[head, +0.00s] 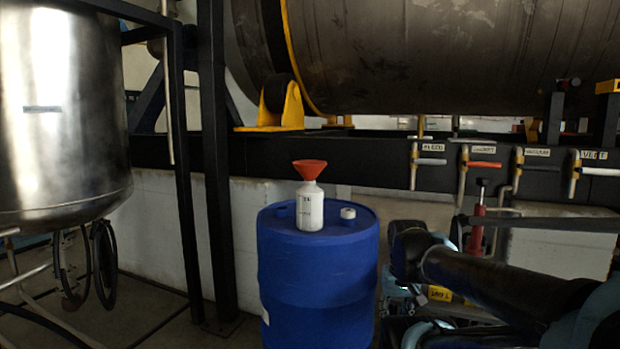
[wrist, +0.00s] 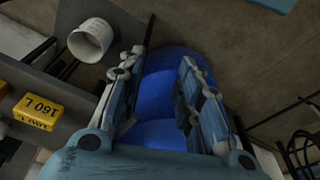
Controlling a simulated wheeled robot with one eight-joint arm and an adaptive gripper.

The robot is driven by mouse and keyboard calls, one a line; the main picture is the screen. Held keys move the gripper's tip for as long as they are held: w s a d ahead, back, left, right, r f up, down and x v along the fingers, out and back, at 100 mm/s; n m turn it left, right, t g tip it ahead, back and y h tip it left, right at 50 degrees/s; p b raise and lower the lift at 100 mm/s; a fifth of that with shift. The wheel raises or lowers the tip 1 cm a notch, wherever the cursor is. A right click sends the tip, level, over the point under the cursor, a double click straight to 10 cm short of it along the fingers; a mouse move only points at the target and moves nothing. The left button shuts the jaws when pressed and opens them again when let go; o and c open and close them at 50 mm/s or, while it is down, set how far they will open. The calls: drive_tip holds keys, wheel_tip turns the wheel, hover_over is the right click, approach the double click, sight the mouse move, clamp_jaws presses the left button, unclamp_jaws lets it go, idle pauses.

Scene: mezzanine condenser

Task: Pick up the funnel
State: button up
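The orange-red funnel (head: 309,169) sits upright in the mouth of a white bottle (head: 310,207). Its spout is hidden inside the bottle. The bottle stands on top of a blue drum (head: 318,285) in the middle of the head view. My gripper (wrist: 162,58) is open in the wrist view, with nothing between its fingers. The blue drum (wrist: 176,62) shows behind and between the fingers. The funnel does not show in the wrist view. In the head view my arm is to the right of the drum, apart from the funnel.
A small white cap (head: 348,213) lies on the drum right of the bottle. Labelled valves (head: 482,164) line the beam at right. A large steel vessel (head: 62,120) hangs at left. The wrist view shows a white cylinder (wrist: 90,40) and a yellow block (wrist: 38,106).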

wheel_tip(320, 180, up, 3)
wheel_tip(320, 180, up, 42)
drive_tip(key=n+y, duration=0.2)
drive_tip(key=y, duration=0.5)
hover_over(320, 167)
drive_tip(key=d, duration=0.9)
drive_tip(key=shift+t, duration=0.3)
drive_tip(key=x, duration=1.6)
drive_tip(key=shift+f, duration=0.25)
clamp_jaws()
